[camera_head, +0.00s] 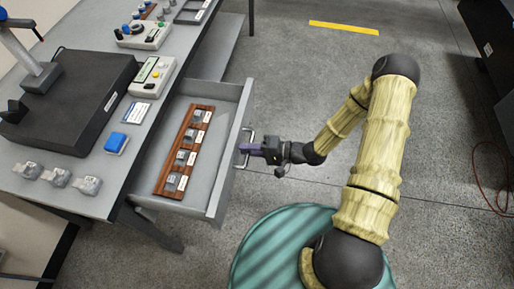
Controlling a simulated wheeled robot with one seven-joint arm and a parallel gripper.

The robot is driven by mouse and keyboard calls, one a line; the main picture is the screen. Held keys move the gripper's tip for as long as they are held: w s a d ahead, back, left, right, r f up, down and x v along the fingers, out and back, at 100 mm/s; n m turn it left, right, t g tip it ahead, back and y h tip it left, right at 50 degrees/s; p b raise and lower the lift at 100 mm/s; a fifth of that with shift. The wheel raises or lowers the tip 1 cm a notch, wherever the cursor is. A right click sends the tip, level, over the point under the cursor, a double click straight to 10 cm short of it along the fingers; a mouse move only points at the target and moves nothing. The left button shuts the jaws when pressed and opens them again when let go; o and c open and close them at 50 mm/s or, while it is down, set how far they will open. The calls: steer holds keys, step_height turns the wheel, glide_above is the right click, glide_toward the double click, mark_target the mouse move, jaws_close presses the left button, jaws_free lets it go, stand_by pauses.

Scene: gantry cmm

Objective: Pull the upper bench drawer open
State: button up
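The bench drawer (218,207) is pulled out to the right from under the grey bench top (95,195). It is a grey open box. Inside lies a brown wooden strip (171,165) bearing several small metal blocks with white labels. A metal bar handle (241,146) sits on the drawer's front face. Whether another drawer lies below is hidden.
On the bench stand a black slab device (75,95), a control box (152,77) with buttons, a blue block (116,142) and several small metal pieces. Open concrete floor lies right of the drawer. A red cable (490,180) lies at the far right.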

steer(key=shift+d, duration=0.15)
steer(key=v, duration=1.7)
steer(key=w+d+r+n+t+h, duration=0.25)
steer(key=w+d+r+h, duration=0.35)
steer(key=w+h, duration=0.5)
steer(key=s+a+r+g+h, duration=0.35)
steer(key=s+r, duration=0.65)
steer(key=s, duration=0.5)
step_height(320, 180, up, 13)
steer(key=p, duration=1.4)
steer(key=shift+a+r+t+h, duration=0.15)
steer(key=shift+a+t+h, duration=0.2)
steer(key=shift+t+h, duration=0.1)
